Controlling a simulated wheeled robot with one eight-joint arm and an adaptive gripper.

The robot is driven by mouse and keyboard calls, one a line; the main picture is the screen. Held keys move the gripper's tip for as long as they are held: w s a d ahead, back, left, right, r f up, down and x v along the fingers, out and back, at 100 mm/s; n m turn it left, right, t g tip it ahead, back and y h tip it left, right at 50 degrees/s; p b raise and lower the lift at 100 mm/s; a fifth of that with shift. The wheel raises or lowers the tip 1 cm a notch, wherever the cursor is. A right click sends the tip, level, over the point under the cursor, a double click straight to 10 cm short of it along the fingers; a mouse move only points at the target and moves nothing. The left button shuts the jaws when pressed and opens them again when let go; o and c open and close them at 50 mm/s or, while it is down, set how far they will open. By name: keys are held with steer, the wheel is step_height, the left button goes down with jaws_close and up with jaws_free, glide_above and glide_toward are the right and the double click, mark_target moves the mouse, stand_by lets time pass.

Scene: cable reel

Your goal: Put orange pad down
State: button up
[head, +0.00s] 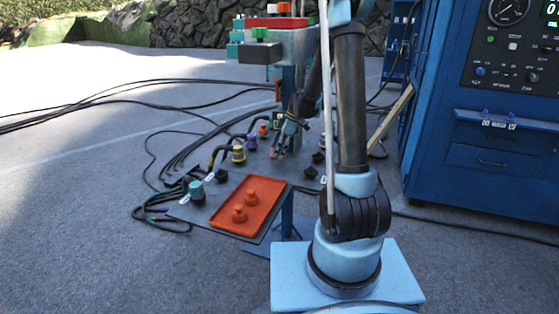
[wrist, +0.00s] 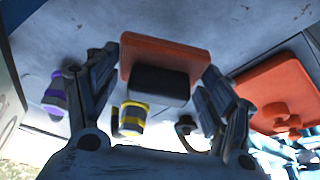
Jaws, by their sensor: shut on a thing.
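The orange pad (wrist: 165,50), with a black block on its near side, is between the fingers of my gripper (wrist: 160,85) in the wrist view. My gripper is shut on the pad. In the head view my gripper (head: 286,138) is low over the grey panel (head: 225,192), near the cable plugs. Only a small orange part shows by the fingertips there, and the pad is mostly hidden. I cannot tell whether the pad touches the panel.
An orange tray (head: 263,187) with two orange knobs lies at the panel's front; it also shows in the wrist view (wrist: 270,85). Yellow (head: 238,153), purple and teal-topped plugs stand nearby with cables. A blue cabinet (head: 480,130) is at right. Open floor lies left.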

mark_target(278, 165)
steer(key=shift+a+f, duration=0.1)
steer(key=shift+f, duration=2.2)
steer(key=o, duration=1.4)
